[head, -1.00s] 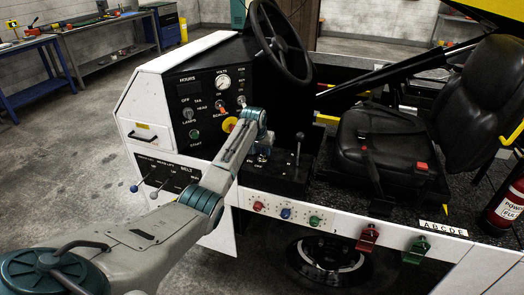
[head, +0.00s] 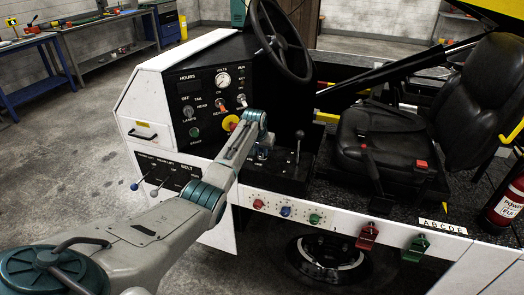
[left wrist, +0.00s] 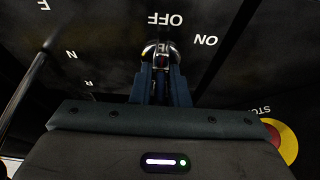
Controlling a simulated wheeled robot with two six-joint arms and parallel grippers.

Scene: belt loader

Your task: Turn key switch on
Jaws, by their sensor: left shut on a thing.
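The key switch (left wrist: 158,48) shows in the left wrist view as a round, shiny metal fitting on a black panel. The upside-down labels OFF and ON stand beside it. My left gripper (left wrist: 161,72) is at the switch, its two fingers closed together on the key, which they mostly hide. I cannot tell the key's exact angle. In the head view my left gripper (head: 262,153) is low on the console's side, left of the seat, and the switch is hidden there. My right gripper is in neither view.
A red and yellow stop button (left wrist: 284,140) sits near the gripper. A gear lever (head: 298,148) stands just right of it. The steering wheel (head: 281,40) is above, and the black seat (head: 385,140) is at the right. A knob row (head: 287,211) lies below.

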